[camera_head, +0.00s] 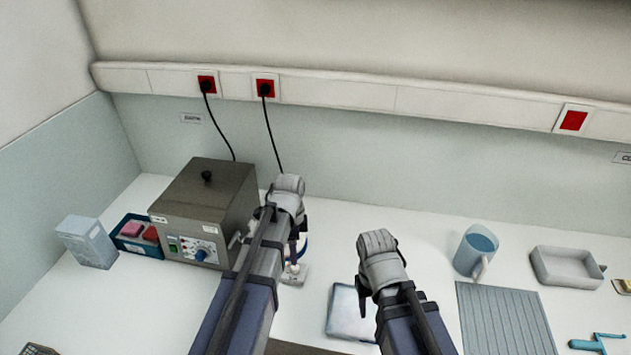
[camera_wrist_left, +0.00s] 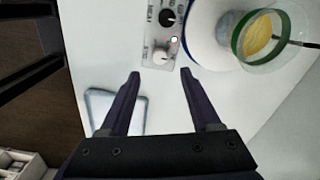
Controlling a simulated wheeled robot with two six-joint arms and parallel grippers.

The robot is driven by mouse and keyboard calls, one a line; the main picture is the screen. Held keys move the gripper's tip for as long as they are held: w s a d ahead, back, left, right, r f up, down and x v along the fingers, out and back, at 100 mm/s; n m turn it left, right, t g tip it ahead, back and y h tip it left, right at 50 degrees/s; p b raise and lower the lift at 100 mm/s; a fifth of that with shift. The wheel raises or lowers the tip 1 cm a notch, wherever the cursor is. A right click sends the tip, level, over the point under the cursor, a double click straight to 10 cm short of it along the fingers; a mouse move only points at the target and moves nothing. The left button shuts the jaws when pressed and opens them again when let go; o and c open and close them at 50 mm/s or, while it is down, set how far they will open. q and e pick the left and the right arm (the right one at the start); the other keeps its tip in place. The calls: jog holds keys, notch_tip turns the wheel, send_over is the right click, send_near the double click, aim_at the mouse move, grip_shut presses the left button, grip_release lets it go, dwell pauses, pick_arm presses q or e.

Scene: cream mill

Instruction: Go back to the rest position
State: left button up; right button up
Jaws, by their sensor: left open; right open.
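My left gripper (camera_head: 298,240) hangs over the counter beside the metal box, partly hidden by its own arm. In the left wrist view its two fingers (camera_wrist_left: 160,80) are apart with nothing between them. They point toward a small white device (camera_head: 293,274) with knobs, whose panel also shows in the left wrist view (camera_wrist_left: 152,50). A clear beaker with yellow contents (camera_wrist_left: 262,38) stands by that device. My right gripper (camera_head: 363,297) is above the counter by a pale square plate (camera_head: 343,309), its fingers mostly hidden; I see nothing held.
A metal box with a black knob (camera_head: 205,192) stands left, beside a blue tray (camera_head: 137,247) and a pale carton (camera_head: 87,243). To the right are a blue jug (camera_head: 475,252), a grey ribbed mat (camera_head: 504,318), a white tray (camera_head: 567,268) and a blue tool (camera_head: 597,342).

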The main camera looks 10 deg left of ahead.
notch_tip(320, 180, down, 4)
jog(key=b, duration=0.4)
pick_arm(q)
jog(key=s+d+f+n+y, duration=0.1)
jog(key=s+d+f+n, duration=0.3)
jog(key=s+d+n, duration=0.6)
jog(key=shift+s+d+n, duration=0.3)
jog(key=shift+s+n, duration=0.5)
jog(key=shift+s, duration=1.45)
pick_arm(e)
jog(key=shift+f, duration=0.1)
